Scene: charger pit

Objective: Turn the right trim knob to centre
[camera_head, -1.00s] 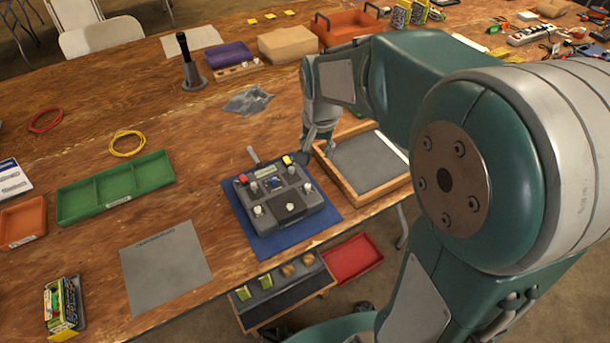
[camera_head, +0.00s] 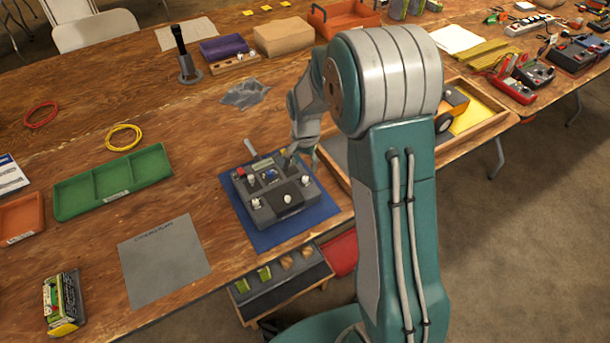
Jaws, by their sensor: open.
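The dark grey transmitter (camera_head: 270,213) lies on a blue mat (camera_head: 312,217) near the front of the table. It has several white knobs, a red switch at its upper left, a small screen and a pale antenna. A white knob (camera_head: 305,180) shows on its right side and another (camera_head: 255,203) on its left. I cannot read which way either points. My gripper (camera_head: 302,159) points down over the upper right corner of the transmitter, with its fingers open and apart. It covers that corner, including the yellow switch. I cannot tell whether the fingers touch anything.
A wooden tray (camera_head: 328,176) with a vehicle and a yellow sheet lies to the right, partly behind my arm. A green three-part tray (camera_head: 112,185) and a grey sheet (camera_head: 165,262) lie left. A crumpled grey cloth (camera_head: 245,94) lies behind. Bare table separates them.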

